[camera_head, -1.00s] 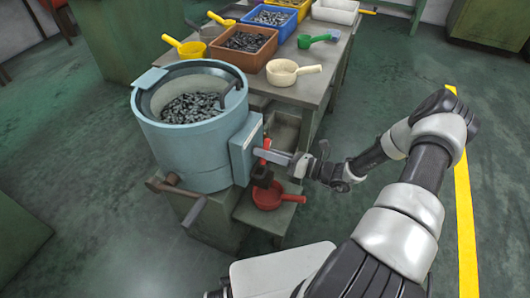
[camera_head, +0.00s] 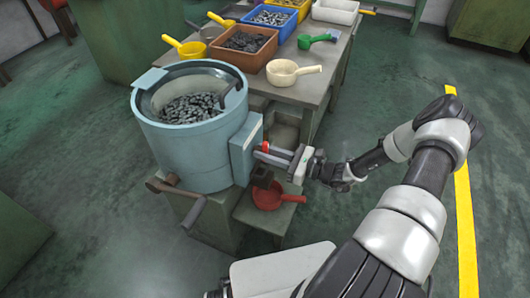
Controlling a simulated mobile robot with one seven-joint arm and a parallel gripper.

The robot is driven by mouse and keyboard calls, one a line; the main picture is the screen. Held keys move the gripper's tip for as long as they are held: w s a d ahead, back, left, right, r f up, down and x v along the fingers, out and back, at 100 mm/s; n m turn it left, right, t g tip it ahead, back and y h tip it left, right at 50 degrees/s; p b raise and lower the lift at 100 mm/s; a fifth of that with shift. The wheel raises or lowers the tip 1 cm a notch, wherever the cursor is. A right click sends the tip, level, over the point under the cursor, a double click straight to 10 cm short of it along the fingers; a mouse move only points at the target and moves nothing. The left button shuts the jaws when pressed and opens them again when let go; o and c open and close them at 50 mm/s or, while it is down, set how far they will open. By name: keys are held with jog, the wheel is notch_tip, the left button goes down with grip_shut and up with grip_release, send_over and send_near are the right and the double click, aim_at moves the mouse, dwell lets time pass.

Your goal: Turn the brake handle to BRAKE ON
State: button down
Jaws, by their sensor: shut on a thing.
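The light blue round bowl machine (camera_head: 190,150) holds many small dark metal parts. A pale blue box (camera_head: 245,148) is fixed to its right side. A red handle (camera_head: 266,148), which I take for the brake handle, sticks out to the right of this box. My gripper (camera_head: 277,156) is at the right of the box, with its fingers pointing left. It is shut on the red handle, and red shows between the two fingers. The fingers hide part of the handle. No BRAKE ON marking is readable.
A red scoop (camera_head: 270,196) lies on a low shelf below my gripper. The table (camera_head: 312,92) behind carries bins and scoops. Floor is open at right.

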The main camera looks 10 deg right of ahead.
jog(key=n, duration=0.6)
jog(key=shift+d, duration=0.1)
dwell(0.5)
jog(key=c, duration=1.6)
grip_release()
jog(key=shift+c, duration=0.2)
jog(key=p+v, duration=0.1)
jog(key=v, duration=1.6)
jog(key=shift+d, duration=0.15)
